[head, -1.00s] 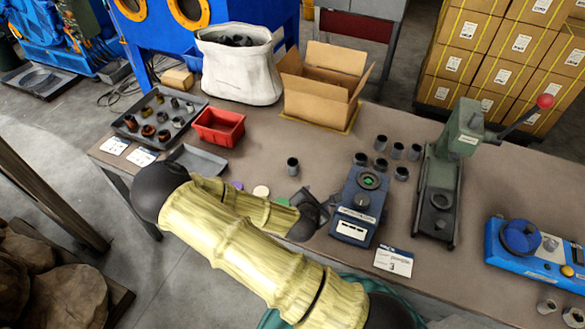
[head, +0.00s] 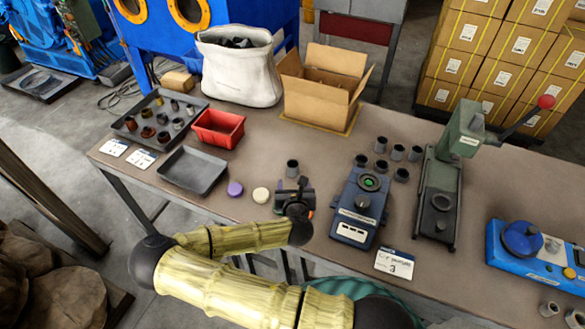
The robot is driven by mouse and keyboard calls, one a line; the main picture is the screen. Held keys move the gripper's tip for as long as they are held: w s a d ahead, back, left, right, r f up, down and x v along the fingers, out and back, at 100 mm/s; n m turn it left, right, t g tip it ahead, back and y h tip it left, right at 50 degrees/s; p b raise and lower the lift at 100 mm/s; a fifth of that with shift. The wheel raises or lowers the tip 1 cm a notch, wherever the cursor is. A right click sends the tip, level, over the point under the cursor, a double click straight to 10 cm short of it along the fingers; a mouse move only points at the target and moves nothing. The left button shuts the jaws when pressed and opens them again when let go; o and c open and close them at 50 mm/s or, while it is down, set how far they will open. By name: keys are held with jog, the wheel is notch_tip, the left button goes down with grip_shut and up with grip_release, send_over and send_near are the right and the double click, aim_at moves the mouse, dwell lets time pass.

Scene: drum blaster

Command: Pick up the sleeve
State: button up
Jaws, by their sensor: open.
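A small dark grey sleeve (head: 292,167) stands upright and alone on the brown workbench (head: 330,130). My gripper (head: 291,184) is open, just on the near side of this sleeve. Its fingers point toward the sleeve, and the sleeve is not between them as far as I can see. More grey sleeves (head: 398,152) stand in a loose group behind the dark blue device (head: 360,205). Several brown and grey sleeves (head: 163,137) stand in the dark tray (head: 133,137) at the left.
An empty grey tray (head: 193,170), a red bin (head: 218,128), a purple disc (head: 235,188) and a cream disc (head: 261,195) lie left of my gripper. A white sack (head: 240,70) and an open carton (head: 325,100) stand behind. A green press (head: 440,180) stands at the right.

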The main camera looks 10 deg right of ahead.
jog(key=p, duration=0.1)
send_near(292, 163)
jog(key=x, duration=0.5)
jog(key=shift+f, duration=0.2)
jog(key=shift+w, duration=0.1)
jog(key=shift+p+x, duration=0.7)
jog(key=shift+x, duration=1.85)
jog(key=shift+r, duration=0.1)
jog(key=c, duration=1.2)
